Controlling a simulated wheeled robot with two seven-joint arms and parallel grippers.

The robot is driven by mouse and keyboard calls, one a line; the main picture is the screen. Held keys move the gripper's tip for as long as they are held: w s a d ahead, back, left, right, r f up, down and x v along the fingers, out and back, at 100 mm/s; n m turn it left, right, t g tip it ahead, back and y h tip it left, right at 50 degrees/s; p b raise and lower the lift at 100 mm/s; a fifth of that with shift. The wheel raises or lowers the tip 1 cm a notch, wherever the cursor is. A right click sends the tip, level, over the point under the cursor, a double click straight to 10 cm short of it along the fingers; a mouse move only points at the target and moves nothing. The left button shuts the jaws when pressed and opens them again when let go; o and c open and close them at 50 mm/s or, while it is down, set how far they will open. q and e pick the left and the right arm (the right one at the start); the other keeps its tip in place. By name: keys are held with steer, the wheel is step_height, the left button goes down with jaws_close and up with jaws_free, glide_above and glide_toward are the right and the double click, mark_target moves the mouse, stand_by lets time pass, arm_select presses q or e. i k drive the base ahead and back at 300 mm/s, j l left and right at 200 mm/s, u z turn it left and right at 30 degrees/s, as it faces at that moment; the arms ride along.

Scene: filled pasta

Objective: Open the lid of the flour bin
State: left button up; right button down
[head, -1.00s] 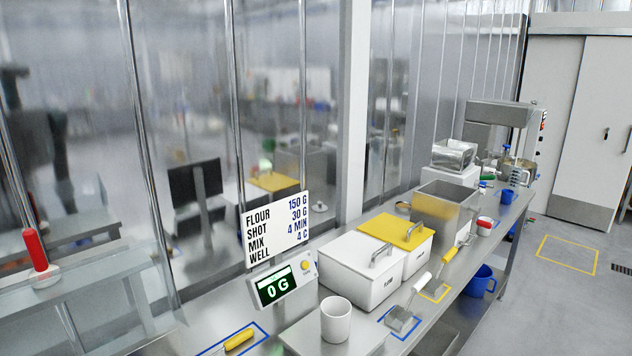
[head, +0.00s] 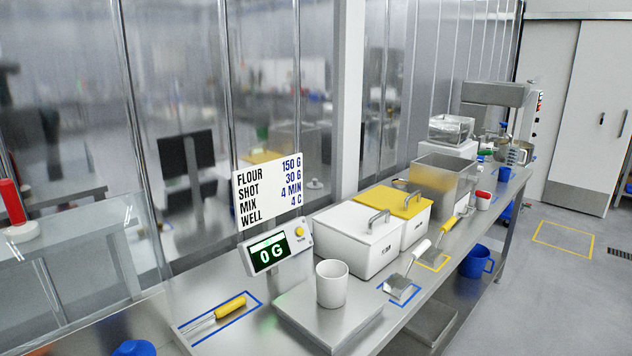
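The flour bin (head: 373,262) seems to be the white box with a small dark label, too small to read surely, standing on the steel counter behind the scale. Its white lid (head: 345,237) is shut and has a grey bar handle (head: 378,219) on top. A second white bin (head: 417,232) with a yellow lid (head: 391,200) stands right behind it, also shut. Neither of my grippers is in view.
A white-handled scoop (head: 407,275) and a yellow-handled one (head: 449,234) lie in marked outlines beside the bins. A steel container (head: 452,185) stands farther back.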

mark_target(369, 226)
steer(key=l+u, duration=0.15)
steer(key=u, duration=0.4)
steer(key=l+u, duration=0.3)
steer(key=l, duration=0.2)
steer(key=i+l+u, duration=0.1)
steer(key=l+u, duration=0.15)
steer(key=l, duration=0.25)
steer(key=l+u, duration=0.1)
steer(key=l, duration=0.4)
steer(key=k+l+u, duration=0.1)
steer(key=l, duration=0.4)
steer(key=l+u, duration=0.1)
steer(key=l, duration=0.4)
steer(key=k+l+u, duration=0.1)
steer(key=l, duration=0.4)
steer(key=k+l, duration=0.1)
steer(key=l, duration=0.35)
steer(key=k+l, duration=0.1)
steer(key=l, duration=0.75)
steer(key=k+l, duration=0.15)
steer(key=l, duration=0.25)
